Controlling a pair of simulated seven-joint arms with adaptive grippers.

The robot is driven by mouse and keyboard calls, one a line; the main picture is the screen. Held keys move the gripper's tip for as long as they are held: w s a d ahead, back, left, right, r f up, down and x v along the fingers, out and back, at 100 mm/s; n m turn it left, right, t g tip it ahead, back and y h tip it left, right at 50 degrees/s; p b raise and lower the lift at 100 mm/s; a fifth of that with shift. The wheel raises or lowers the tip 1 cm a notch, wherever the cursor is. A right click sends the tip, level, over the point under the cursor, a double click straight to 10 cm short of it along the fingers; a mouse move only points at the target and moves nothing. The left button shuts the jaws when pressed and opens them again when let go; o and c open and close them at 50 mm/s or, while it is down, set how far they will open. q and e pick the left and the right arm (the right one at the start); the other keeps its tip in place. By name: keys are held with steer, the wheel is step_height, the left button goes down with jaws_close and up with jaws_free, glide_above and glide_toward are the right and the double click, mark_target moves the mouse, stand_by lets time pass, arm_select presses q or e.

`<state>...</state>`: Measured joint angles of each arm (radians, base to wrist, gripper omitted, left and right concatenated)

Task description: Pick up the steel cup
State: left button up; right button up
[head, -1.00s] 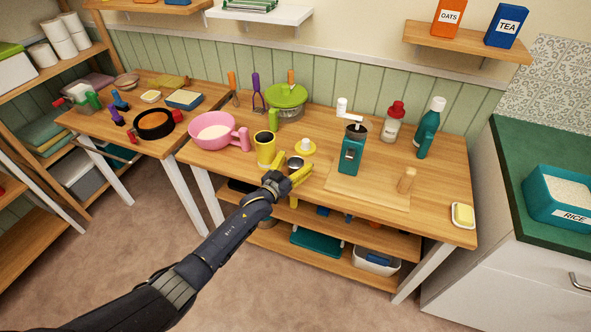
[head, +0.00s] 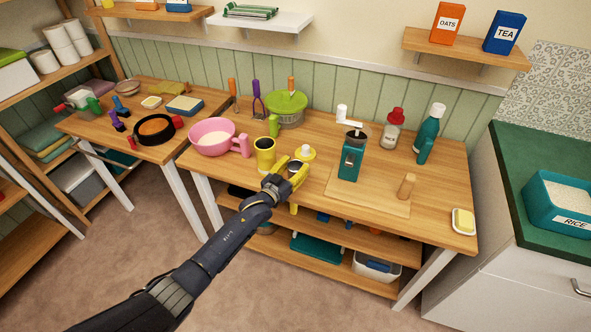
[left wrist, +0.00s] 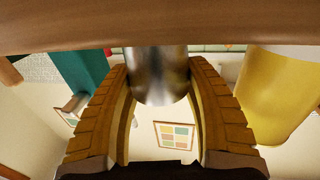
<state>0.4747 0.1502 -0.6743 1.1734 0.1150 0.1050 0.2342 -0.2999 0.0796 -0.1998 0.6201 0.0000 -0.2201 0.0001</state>
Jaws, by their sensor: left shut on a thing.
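The steel cup (head: 295,165) is a small shiny metal cup near the front edge of the middle table, just right of a yellow mug (head: 265,154). My left gripper (head: 291,172) has its yellow fingers on either side of the cup and is shut on it. In the left wrist view the cup (left wrist: 158,78) sits between the two fingers, upside down in the picture. The fingers hide part of it in the head view. I cannot tell whether its base is clear of the table. My right gripper is not in view.
The yellow mug stands close by, also in the left wrist view (left wrist: 282,95). A yellow-and-white lidded piece (head: 305,153) is just behind the cup. A teal grinder (head: 351,162) stands on a board (head: 375,192) to the right. A pink bowl (head: 212,137) is to the left.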

arm_select(q)
step_height(320, 180, up, 19)
stand_by(0.4)
steer(key=shift+f, duration=0.1)
